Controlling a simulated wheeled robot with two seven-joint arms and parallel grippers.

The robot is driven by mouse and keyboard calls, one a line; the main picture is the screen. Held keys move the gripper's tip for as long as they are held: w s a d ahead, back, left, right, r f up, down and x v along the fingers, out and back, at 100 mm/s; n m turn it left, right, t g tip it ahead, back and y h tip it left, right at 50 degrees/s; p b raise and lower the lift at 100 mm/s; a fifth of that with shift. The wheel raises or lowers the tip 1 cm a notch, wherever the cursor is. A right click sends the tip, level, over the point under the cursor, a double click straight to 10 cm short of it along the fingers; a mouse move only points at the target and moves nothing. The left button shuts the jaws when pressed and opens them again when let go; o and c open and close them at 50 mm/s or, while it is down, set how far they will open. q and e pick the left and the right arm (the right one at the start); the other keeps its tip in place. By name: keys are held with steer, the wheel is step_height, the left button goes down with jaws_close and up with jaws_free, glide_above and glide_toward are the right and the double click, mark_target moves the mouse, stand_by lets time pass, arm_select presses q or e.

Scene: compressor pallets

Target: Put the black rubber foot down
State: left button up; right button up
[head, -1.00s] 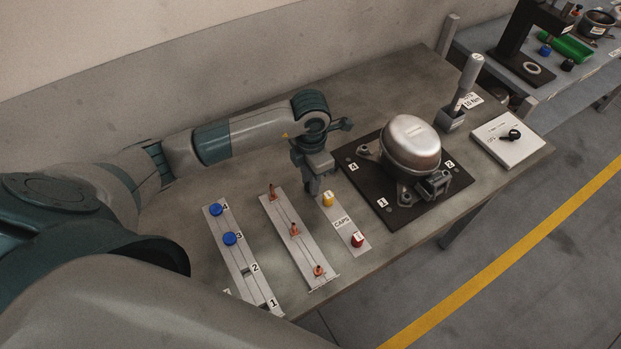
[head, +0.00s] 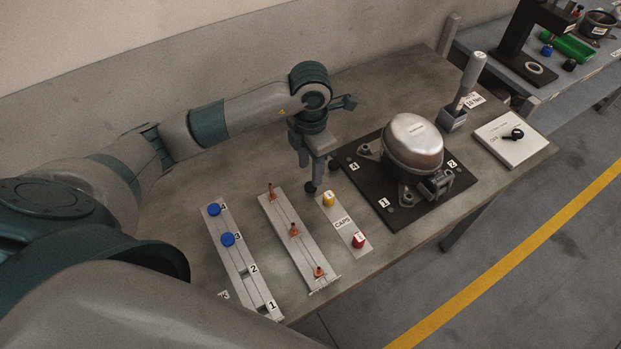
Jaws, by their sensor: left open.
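My left gripper (head: 321,176) is over the bench between the caps strip and the black compressor plate. Its two fingers are spread apart and have dark ends. A dark rounded shape (head: 309,188) shows at the near finger's end; I cannot tell whether it is the black rubber foot or the fingertip. A small black piece (head: 569,64) lies on the far bench at the upper right; whether it is a rubber foot is unclear. Blue feet (head: 228,239) sit at places 3 and 4 of the numbered rack (head: 238,258); places 1 and 2 look empty. My right gripper is not in view.
The compressor (head: 414,143) stands on its black plate (head: 403,218). The caps strip (head: 345,228) holds a yellow and a red cap. A strip with several orange pieces (head: 294,230) lies left of it.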

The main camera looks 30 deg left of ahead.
mark_target(311, 186)
arm_select(q)
step_height(311, 186, up, 7)
steer(key=b, duration=0.1)
steer(key=shift+f, duration=0.1)
stand_by(0.6)
